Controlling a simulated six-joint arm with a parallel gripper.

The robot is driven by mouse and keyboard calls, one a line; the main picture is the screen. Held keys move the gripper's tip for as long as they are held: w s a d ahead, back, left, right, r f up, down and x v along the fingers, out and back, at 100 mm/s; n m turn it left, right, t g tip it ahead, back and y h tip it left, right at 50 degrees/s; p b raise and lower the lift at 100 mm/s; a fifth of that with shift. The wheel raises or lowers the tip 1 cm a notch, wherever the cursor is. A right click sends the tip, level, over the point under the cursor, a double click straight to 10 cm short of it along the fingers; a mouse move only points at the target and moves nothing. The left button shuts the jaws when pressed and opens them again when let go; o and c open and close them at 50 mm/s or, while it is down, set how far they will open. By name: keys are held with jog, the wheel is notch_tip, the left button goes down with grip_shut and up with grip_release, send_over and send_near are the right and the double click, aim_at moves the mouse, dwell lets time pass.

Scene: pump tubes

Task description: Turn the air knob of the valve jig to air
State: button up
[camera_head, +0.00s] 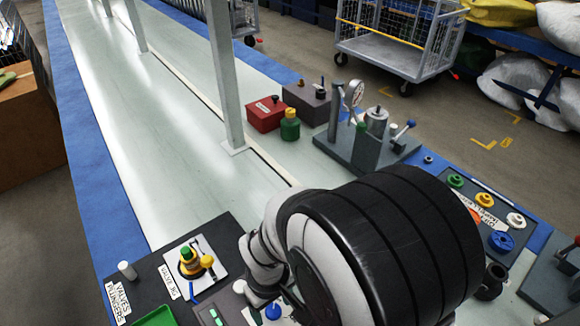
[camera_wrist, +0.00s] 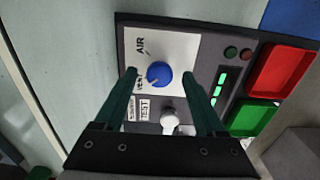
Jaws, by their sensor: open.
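The blue air knob (camera_wrist: 160,73) sits on a white plate (camera_wrist: 184,47) of the dark valve jig (camera_wrist: 217,46) in the wrist view. A pale mark on the knob seems to point to the picture's lower left. The word AIR is printed above left of the knob. My gripper (camera_wrist: 159,78) is open, its two green fingers on either side of the knob; whether they touch it I cannot tell. In the head view the blue knob (camera_head: 273,312) shows only partly at the bottom edge, and my arm hides much of the jig and the gripper.
A grey-white knob (camera_wrist: 170,120) is between the fingers, nearer the palm. Red (camera_wrist: 284,70) and green (camera_wrist: 253,118) trays lie to the right. In the head view a valve plate (camera_head: 190,262) is left of my arm, and a gauge fixture (camera_head: 366,140) stands behind it.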

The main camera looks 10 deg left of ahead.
jog(key=shift+f, duration=0.25)
grip_shut()
jog(key=shift+m, duration=0.3)
jog(key=m, duration=0.3)
jog(key=shift+m, duration=0.3)
jog(key=m, duration=0.4)
jog(key=shift+m, duration=0.3)
jog(key=m, duration=0.4)
jog(key=shift+m, duration=2.5)
